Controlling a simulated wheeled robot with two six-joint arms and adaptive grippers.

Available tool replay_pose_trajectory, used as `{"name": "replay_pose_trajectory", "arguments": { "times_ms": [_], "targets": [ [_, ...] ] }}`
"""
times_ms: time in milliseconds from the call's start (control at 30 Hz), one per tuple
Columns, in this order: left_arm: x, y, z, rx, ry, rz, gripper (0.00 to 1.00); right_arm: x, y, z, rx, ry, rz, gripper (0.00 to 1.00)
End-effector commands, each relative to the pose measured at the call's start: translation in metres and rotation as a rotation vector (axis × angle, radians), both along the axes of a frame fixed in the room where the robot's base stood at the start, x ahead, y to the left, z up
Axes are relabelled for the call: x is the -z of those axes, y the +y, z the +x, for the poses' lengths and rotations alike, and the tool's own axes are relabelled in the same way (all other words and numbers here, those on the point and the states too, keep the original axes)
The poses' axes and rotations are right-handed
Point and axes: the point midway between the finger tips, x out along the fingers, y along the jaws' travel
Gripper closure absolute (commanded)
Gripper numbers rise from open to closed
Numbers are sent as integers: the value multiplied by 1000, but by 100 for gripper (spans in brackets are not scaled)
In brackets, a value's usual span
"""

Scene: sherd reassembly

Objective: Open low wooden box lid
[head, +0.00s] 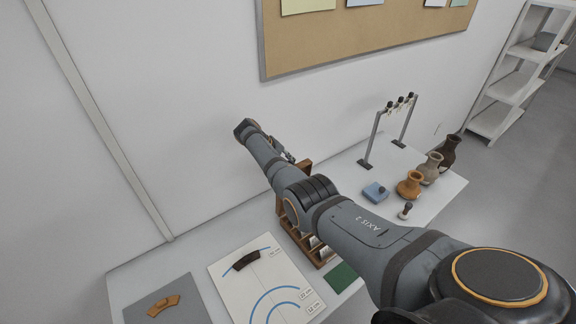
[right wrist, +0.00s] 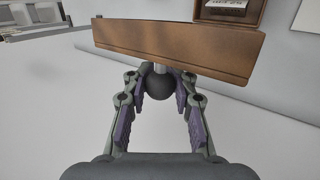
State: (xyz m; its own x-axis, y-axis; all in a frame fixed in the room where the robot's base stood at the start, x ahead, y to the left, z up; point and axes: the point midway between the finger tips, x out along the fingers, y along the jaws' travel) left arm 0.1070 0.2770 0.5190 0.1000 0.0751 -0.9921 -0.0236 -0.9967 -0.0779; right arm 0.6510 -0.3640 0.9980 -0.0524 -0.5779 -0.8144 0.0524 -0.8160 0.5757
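The brown wooden box (head: 320,250) stands on the table, largely hidden behind my right arm in the head view. In the right wrist view a flat brown wooden panel (right wrist: 185,45) spans the top, with a dark round knob (right wrist: 157,84) on a short light stem. My right gripper (right wrist: 160,90) has its fingers spread on either side of the knob. It looks open; whether a finger touches the knob is unclear. In the head view the right gripper (head: 288,156) is small and partly hidden near the box's far end. My left gripper is not in view.
A white sheet with blue arcs (head: 265,285) and a grey mat with a sherd (head: 160,300) lie left of the box. A green pad (head: 342,277), blue block (head: 375,192), several vases (head: 409,186) and a metal stand (head: 376,135) are right. A wall stands behind.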

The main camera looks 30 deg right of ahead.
Motion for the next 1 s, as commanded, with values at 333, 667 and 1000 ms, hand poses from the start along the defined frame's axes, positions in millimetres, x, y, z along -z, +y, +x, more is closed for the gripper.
{"name": "replay_pose_trajectory", "arguments": {
  "times_ms": [333, 667, 1000],
  "targets": [
    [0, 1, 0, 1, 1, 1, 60, -3, 0, 2, -2, -7, -1, 51],
    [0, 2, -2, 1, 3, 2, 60, -18, 13, 3, -2, -8, 1, 51],
    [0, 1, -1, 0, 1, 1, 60, -82, 58, 7, -2, -8, 0, 51]
  ]
}}
